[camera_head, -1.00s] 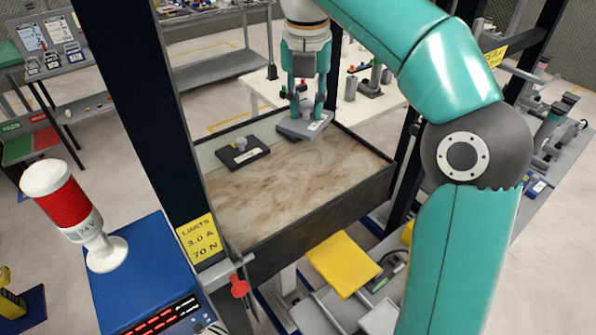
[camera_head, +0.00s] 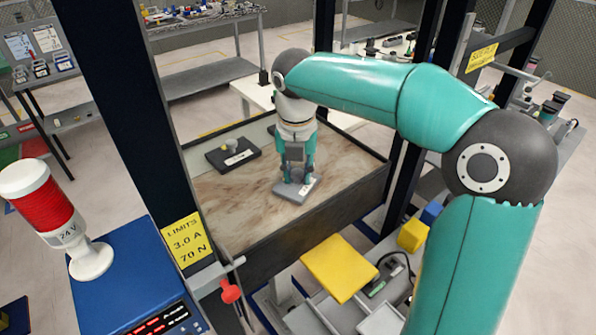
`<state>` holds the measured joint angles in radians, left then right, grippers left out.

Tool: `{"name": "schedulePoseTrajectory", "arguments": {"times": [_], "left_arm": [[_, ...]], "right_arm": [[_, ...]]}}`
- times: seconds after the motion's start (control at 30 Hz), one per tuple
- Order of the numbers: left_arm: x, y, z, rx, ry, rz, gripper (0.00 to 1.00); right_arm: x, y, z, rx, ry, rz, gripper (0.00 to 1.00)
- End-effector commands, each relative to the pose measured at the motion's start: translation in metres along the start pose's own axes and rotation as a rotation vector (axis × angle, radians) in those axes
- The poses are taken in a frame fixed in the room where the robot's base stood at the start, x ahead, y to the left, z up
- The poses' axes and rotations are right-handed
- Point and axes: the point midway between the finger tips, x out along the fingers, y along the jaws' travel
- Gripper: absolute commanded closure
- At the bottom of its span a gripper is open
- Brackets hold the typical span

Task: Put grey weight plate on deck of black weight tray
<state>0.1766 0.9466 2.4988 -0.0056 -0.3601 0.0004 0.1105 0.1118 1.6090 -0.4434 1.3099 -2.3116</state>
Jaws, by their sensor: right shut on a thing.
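The grey weight plate (camera_head: 296,191) is a flat grey slab with a small pale label, over the front middle of the brown bench surface. My right gripper (camera_head: 295,173) points straight down and is shut on the plate from above; its fingers hide the middle of the plate. I cannot tell if the plate touches the surface. The black weight tray (camera_head: 246,157), a low black block with a white label and a small brass-coloured knob on top, lies to the left of and behind the plate, apart from it. My left gripper is not in view.
The brown surface (camera_head: 240,205) has raised dark walls (camera_head: 330,205). A dark flat thing (camera_head: 272,128) is partly hidden behind my right gripper. Dark posts (camera_head: 140,120) stand at the left and right. A red-and-white lamp (camera_head: 45,208) stands on a blue box at the left front.

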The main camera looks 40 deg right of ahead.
Motion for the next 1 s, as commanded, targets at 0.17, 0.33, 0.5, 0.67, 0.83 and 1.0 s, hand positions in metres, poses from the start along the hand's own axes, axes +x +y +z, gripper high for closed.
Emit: {"name": "schedulePoseTrajectory", "arguments": {"times": [0.17, 0.33, 0.5, 0.67, 0.83, 1.0], "left_arm": [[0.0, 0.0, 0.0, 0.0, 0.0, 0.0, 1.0], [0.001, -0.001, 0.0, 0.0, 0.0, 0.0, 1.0], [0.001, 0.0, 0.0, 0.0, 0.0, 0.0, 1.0], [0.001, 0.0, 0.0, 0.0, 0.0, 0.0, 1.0], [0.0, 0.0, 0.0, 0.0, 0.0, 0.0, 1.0], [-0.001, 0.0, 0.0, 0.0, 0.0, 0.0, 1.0]], "right_arm": [[0.0, 0.0, 0.0, 0.0, -0.002, 0.002, 1.0], [0.003, 0.001, 0.0, 0.0, -0.002, 0.001, 1.0], [0.003, 0.001, -0.001, -0.002, 0.0, 0.0, 0.48], [0.003, 0.001, -0.001, -0.002, 0.0, 0.0, 0.48], [0.001, 0.001, 0.0, -0.002, 0.0, 0.0, 0.48], [-0.012, 0.002, 0.0, -0.002, -0.002, 0.002, 0.48]]}}
